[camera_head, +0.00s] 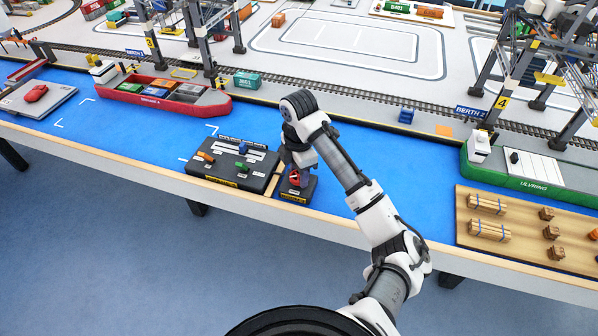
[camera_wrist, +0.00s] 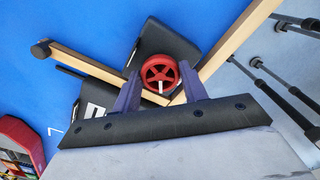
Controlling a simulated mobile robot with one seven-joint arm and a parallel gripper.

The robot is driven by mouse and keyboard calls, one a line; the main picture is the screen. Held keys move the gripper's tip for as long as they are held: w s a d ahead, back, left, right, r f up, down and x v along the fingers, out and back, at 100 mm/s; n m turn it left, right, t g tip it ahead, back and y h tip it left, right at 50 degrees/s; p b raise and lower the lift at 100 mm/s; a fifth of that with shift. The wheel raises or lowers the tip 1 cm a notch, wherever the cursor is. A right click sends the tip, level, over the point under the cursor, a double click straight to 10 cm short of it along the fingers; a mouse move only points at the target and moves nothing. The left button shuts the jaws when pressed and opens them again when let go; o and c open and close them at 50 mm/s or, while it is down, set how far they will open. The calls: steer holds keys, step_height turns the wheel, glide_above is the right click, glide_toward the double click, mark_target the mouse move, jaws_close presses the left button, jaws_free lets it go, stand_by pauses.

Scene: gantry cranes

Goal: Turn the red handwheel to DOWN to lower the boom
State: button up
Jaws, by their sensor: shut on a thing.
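The red handwheel (camera_head: 295,180) sits on a small black box (camera_head: 299,193) with a yellow label at the table's front edge. In the wrist view the spoked wheel (camera_wrist: 160,73) lies between the two dark fingers of my gripper (camera_wrist: 160,88). The fingers are shut on its rim from both sides. In the head view my gripper (camera_head: 296,168) comes down on the wheel from above and hides part of it. The DOWN mark and the wheel's pointer cannot be made out.
A wider black panel (camera_head: 207,178) with orange, green and blue levers stands just left of the box. Gantry cranes (camera_head: 503,95) stand behind. Blue surface right of the box is clear.

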mark_target(298, 175)
steer(key=n+b, duration=0.1)
steer(key=n, duration=0.4)
steer(key=shift+w+a+n, duration=0.1)
steer(key=shift+n, duration=0.2)
steer(key=n+b, duration=0.2)
steer(key=n, duration=0.3)
steer(key=shift+n, duration=0.3)
steer(key=o, duration=1)
steer(key=shift+r, duration=0.1)
step_height(298, 175, up, 14)
steer(key=shift+b, duration=0.4)
